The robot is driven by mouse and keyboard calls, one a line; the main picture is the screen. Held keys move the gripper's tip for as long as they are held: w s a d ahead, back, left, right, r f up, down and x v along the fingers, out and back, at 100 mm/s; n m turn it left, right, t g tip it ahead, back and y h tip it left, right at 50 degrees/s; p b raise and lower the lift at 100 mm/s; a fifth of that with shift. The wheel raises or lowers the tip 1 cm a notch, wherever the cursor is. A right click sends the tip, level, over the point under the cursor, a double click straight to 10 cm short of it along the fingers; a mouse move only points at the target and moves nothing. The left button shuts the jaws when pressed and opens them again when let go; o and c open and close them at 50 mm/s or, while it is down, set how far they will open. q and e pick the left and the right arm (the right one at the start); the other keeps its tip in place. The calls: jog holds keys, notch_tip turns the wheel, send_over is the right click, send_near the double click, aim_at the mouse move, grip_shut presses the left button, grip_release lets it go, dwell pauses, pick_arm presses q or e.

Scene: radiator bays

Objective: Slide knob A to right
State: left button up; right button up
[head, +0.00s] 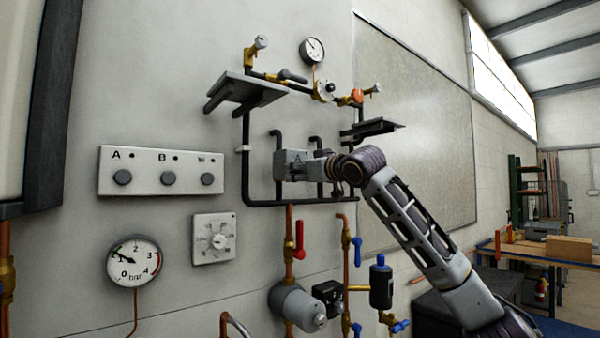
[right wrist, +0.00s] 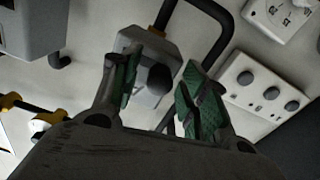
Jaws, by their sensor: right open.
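A small grey box (head: 284,158) marked A is mounted among the dark pipes on the wall. In the right wrist view a pale grey box (right wrist: 133,42) carries a dark rounded knob (right wrist: 157,79). My right gripper (right wrist: 160,92) is open, its green-padded fingers apart on either side of that knob in the picture; I cannot tell whether they touch it. In the head view my right arm hides part of the box and the knob. My left gripper is not in view.
A white panel (head: 145,187) left of the pipes has round knobs under A, B and a third mark. A dial box (head: 214,250) and a bar gauge (head: 134,261) are below it. Dark shelves (head: 245,90) jut out above. Pipes and valves (head: 300,240) lie below.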

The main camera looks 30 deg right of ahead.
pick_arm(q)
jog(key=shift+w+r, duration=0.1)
pick_arm(e)
grip_shut()
jog(key=shift+d, duration=0.35)
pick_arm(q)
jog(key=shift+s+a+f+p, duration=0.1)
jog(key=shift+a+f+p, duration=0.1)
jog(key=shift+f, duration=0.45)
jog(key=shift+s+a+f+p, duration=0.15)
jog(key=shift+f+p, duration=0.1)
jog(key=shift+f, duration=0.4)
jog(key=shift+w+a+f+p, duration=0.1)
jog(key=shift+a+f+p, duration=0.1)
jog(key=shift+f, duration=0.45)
pick_arm(e)
jog(key=shift+w+d, duration=0.15)
jog(key=shift+d, duration=1.5)
